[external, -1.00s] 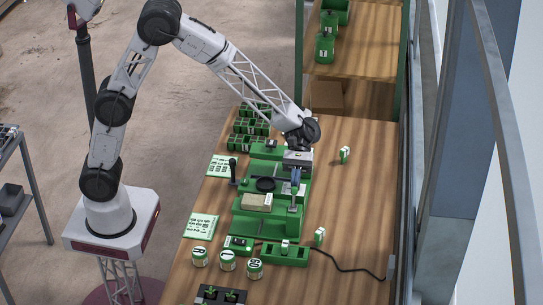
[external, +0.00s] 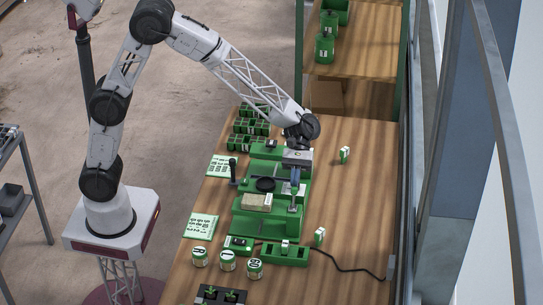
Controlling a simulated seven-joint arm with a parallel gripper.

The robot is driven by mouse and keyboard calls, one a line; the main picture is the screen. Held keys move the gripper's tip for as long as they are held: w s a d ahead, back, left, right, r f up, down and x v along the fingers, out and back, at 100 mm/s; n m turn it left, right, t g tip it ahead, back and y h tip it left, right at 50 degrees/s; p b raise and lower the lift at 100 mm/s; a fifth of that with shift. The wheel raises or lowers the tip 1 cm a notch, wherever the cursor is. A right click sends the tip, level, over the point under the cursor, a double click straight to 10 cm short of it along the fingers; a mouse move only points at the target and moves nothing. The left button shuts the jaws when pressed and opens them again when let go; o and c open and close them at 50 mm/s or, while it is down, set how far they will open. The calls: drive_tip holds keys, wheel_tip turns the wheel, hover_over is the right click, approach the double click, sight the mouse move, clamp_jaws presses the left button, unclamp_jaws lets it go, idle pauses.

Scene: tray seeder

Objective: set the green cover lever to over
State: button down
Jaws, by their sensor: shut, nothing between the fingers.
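The green tray seeder (external: 262,225) stands on the wooden bench. A black round part (external: 265,184) sits in its middle. A black-handled lever (external: 232,168) stands upright at its left side. A grey upright part (external: 292,210) stands at its right side, near a white label (external: 299,188). I cannot tell for sure which part is the green cover lever or how it is set. My gripper (external: 295,182) points down over the right side of the seeder, just above the grey part, shut and empty. Whether it touches anything is too small to tell.
Green seed trays (external: 248,127) stand behind the seeder. Several white tins (external: 227,260) and a green control box (external: 239,243) are in front. Small green-white packs stand at right, one at the back (external: 344,154) and one nearer (external: 319,236). The right bench is mostly clear, with a black cable.

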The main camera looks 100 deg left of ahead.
sight(293, 187)
drive_tip(key=shift+d+r, duration=0.1)
drive_tip(key=shift+d, duration=0.1)
drive_tip(key=d+y, duration=0.1)
drive_tip(key=r+y, duration=0.1)
drive_tip(key=d+y, duration=0.1)
drive_tip(key=y, duration=0.1)
drive_tip(key=shift+d+r, duration=0.25)
drive_tip(key=shift+d, duration=0.1)
drive_tip(key=shift+d+r+y, duration=0.2)
drive_tip(key=shift+d+y, duration=1)
drive_tip(key=shift+y, duration=0.4)
drive_tip(key=shift+d, duration=0.6)
drive_tip(key=v, duration=1)
drive_tip(key=shift+d+r, duration=0.2)
drive_tip(key=shift+d, duration=0.2)
drive_tip(key=shift+s, duration=0.1)
